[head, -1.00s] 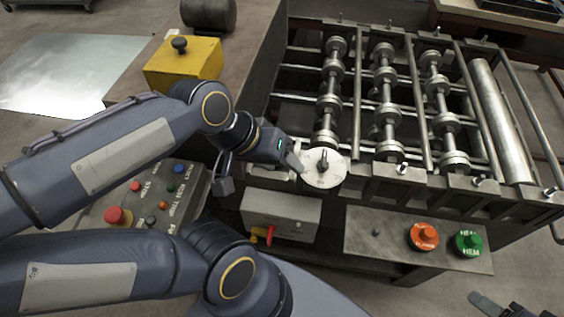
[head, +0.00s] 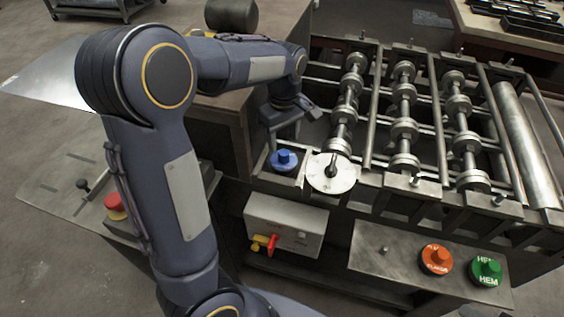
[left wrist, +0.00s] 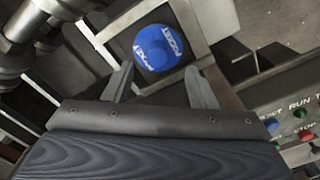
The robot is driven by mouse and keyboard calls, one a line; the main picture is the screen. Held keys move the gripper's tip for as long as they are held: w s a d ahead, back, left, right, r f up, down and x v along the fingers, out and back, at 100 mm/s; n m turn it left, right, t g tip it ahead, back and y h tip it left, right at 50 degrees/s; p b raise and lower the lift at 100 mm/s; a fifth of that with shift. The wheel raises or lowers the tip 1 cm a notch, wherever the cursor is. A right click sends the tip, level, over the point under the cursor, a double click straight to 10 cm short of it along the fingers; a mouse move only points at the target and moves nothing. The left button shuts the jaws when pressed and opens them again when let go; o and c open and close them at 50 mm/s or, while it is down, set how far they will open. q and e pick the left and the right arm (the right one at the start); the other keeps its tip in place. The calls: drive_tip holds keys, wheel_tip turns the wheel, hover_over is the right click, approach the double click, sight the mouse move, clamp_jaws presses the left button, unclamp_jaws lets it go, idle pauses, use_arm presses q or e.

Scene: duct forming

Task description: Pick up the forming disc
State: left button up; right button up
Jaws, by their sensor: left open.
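A blue disc with a raised knob (head: 285,160) sits in a square tray at the left end of the roller machine. In the left wrist view the blue disc (left wrist: 158,47), lettered "POCKET", lies ahead between the fingertips. My left gripper (head: 291,114) is open and empty, just beyond the blue disc in the head view and apart from it. Its two fingers also show in the left wrist view (left wrist: 158,76). An orange disc (head: 436,259) and a green disc (head: 486,271) lettered "HEM" stand on the front shelf. My right gripper is out of view.
A pale round dial plate (head: 332,173) with a handle is beside the blue disc on the right. Roller shafts (head: 404,130) stand behind. A grey box with a red and yellow handle (head: 285,228) hangs below. A red button (head: 115,206) is on the left panel.

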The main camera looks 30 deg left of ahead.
sight(284, 152)
use_arm(q)
drive_tip(key=f, duration=0.5)
drive_tip(key=shift+w+f, duration=0.1)
drive_tip(key=shift+w, duration=0.1)
drive_tip(key=shift+c, duration=0.3)
clamp_jaws()
